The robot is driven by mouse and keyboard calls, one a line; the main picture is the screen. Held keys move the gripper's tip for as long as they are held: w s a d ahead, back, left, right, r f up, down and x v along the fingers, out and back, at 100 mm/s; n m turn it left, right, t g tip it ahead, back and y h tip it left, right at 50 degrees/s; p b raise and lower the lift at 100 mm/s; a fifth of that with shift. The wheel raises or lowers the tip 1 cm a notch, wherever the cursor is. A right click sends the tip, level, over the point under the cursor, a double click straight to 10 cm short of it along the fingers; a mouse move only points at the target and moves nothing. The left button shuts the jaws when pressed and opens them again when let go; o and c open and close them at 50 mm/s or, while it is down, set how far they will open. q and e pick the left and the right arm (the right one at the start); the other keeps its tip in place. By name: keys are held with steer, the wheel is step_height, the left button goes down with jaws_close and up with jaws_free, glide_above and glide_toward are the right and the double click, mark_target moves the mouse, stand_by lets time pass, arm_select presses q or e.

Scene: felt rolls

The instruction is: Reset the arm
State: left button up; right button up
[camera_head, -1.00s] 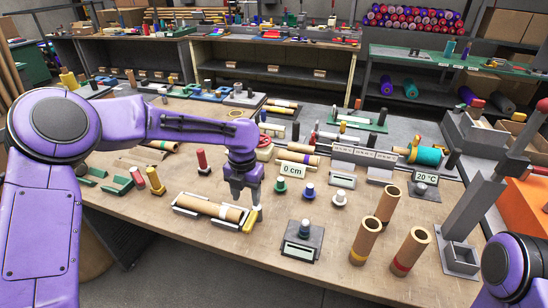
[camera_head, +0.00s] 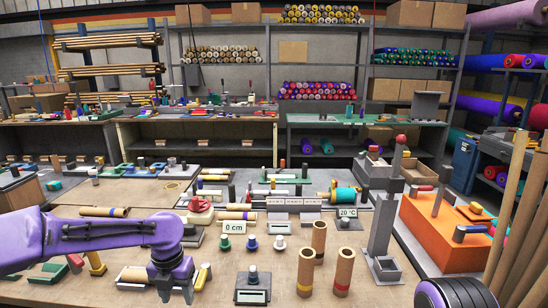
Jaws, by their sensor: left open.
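My left arm comes in from the left, and its gripper (camera_head: 175,294) points down, open, at the bottom left of the head view. It is at the right end of a cardboard tube (camera_head: 134,274) that lies in a white cradle. The gripper hides part of the tube and cradle; I cannot tell whether they touch. A yellow and white piece (camera_head: 203,276) stands just right of the gripper. Part of my right arm shows at the bottom right corner; its gripper is out of view.
Upright cardboard tubes (camera_head: 306,272) stand right of a grey scale (camera_head: 253,288). Small knobs (camera_head: 252,243) and a "0 cm" sign (camera_head: 234,227) are behind. An orange box (camera_head: 444,238) and long tubes (camera_head: 515,215) bound the right side. Shelves with felt rolls (camera_head: 316,90) stand at the back.

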arm_select(q)
steer(key=w+d+f+n+t+h, duration=0.1)
steer(key=w+d+n+t+h, duration=0.25)
steer(key=d+n, duration=0.75)
steer(key=s+a+f+n+t+h, duration=0.1)
steer(key=s+f+n+t, duration=0.25)
steer(key=f+n, duration=1)
steer(key=s+a+f+n+y+b, duration=0.1)
steer(key=s+a+f+n+y, duration=0.1)
steer(key=s+a+f+n, duration=0.5)
steer(key=s+a+f+n+y+b, duration=0.1)
steer(key=s+a+f+n+y, duration=0.15)
steer(key=s+n, duration=0.7)
steer(key=s+a+f+n+g+y, duration=0.1)
steer(key=s+a+f+g, duration=0.1)
steer(key=s, duration=0.6)
steer(key=s+a+f+n+g+y+b, duration=0.1)
steer(key=s+a+f+y, duration=0.1)
steer(key=s+a, duration=0.3)
steer(key=s+f, duration=0.1)
steer(key=s, duration=0.3)
steer(key=shift+s+g, duration=0.15)
steer(key=shift+g, duration=0.25)
arm_select(e)
step_height(320, 180, down, 4)
steer(key=shift+r, duration=0.25)
